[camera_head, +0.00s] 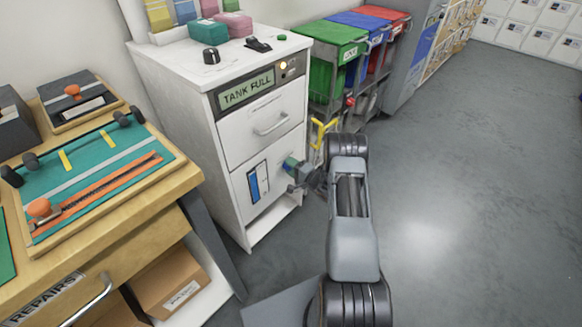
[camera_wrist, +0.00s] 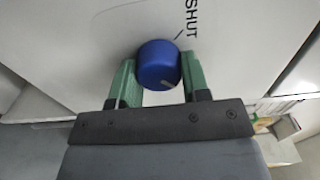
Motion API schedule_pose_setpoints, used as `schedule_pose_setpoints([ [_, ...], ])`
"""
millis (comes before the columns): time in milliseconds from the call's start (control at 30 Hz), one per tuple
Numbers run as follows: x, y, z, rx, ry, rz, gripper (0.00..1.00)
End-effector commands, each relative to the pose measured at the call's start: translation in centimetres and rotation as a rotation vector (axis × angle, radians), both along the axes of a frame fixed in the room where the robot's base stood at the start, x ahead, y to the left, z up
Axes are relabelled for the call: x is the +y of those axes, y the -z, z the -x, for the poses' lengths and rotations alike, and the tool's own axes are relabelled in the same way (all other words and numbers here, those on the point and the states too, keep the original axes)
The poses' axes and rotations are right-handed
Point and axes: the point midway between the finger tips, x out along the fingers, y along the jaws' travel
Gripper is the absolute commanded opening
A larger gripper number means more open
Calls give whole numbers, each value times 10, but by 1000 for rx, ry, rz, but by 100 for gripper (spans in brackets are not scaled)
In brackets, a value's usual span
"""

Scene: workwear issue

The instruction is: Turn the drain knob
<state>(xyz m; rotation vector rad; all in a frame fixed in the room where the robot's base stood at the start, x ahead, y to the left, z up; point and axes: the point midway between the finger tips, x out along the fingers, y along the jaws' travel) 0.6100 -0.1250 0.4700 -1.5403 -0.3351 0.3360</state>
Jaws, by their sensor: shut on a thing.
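The cabinet's display (camera_head: 247,88) reads "TANK FULL".
A blue level window (camera_head: 258,181) is left of my gripper. A drawer handle (camera_head: 270,124) sticks out above it. A yellow-handled thing (camera_head: 320,130) and green, blue and red bins (camera_head: 332,47) stand beyond the cabinet. A workbench (camera_head: 150,207) is at the left. The floor to the right is clear.

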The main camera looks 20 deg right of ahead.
Motion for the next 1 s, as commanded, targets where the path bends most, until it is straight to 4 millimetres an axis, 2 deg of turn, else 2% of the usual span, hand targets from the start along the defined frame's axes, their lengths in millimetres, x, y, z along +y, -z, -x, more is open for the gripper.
schedule_pose_setpoints([
  [467, 1, 1, 0, 7, -1, -12, 19],
  [500, 1, 1, 0, 7, -1, -12, 45],
  [700, 0, 0, 0, 6, -1, -11, 65],
  [767, 0, 0, 0, 6, 0, -11, 68],
  [1000, -1, 0, 1, 5, 0, -10, 68],
])
